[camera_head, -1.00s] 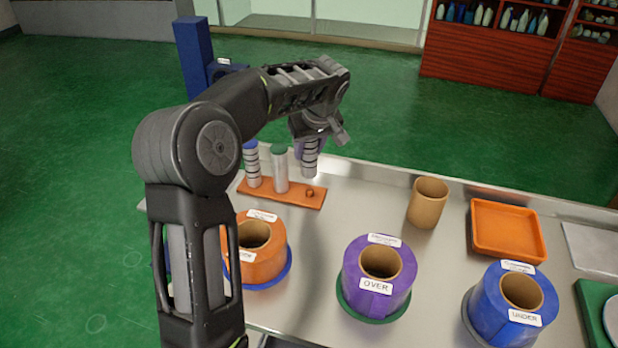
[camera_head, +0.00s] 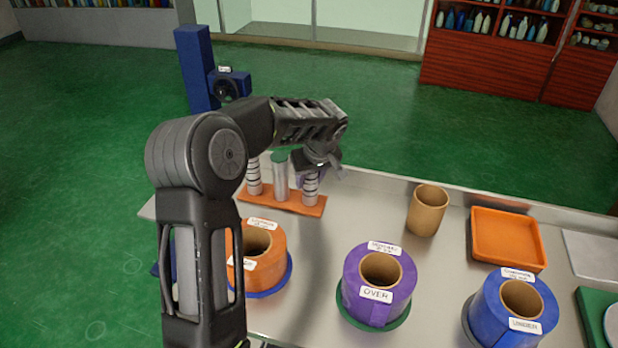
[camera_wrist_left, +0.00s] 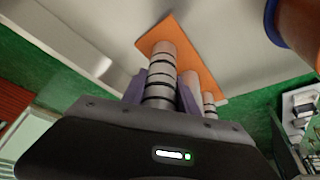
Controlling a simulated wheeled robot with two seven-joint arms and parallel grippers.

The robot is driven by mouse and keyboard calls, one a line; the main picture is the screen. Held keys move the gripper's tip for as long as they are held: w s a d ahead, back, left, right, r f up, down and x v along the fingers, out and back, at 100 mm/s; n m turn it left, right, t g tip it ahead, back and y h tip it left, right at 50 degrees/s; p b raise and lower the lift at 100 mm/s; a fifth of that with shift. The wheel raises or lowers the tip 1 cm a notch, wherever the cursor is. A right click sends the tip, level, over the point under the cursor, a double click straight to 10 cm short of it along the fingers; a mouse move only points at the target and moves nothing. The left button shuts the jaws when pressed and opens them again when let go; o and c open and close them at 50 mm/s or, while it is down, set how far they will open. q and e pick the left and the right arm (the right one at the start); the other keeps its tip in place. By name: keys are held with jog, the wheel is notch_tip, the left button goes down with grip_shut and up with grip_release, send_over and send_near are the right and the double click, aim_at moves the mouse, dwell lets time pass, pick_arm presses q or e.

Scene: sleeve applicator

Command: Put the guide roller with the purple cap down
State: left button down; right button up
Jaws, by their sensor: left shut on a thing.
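My left gripper (camera_head: 311,171) is shut on a grey guide roller with black rings (camera_head: 311,189). The roller is upright, and its lower end meets the right end of the orange rack (camera_head: 284,204), where a short peg showed before. I cannot tell whether it bears fully on the rack. Its cap is hidden by the gripper. In the left wrist view the roller (camera_wrist_left: 161,72) stands between two purple fingers, its far end against the orange rack (camera_wrist_left: 180,30). A plain grey roller with a green cap (camera_head: 280,176) and a ringed roller (camera_head: 254,178) stand on the rack. My right gripper is out of view.
On the metal table (camera_head: 330,240) stand orange (camera_head: 266,262), purple (camera_head: 376,310) and blue (camera_head: 510,322) sleeve rolls. A cardboard core (camera_head: 427,211) and an orange tray (camera_head: 505,240) are at the right. The table between rack and core is clear.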

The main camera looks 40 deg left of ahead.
pick_arm(q)
jog(key=c, duration=0.9)
grip_release()
jog(key=shift+a, duration=0.1)
jog(key=shift+c, duration=0.2)
jog(key=v, duration=1.2)
jog(key=shift+b, duration=0.35)
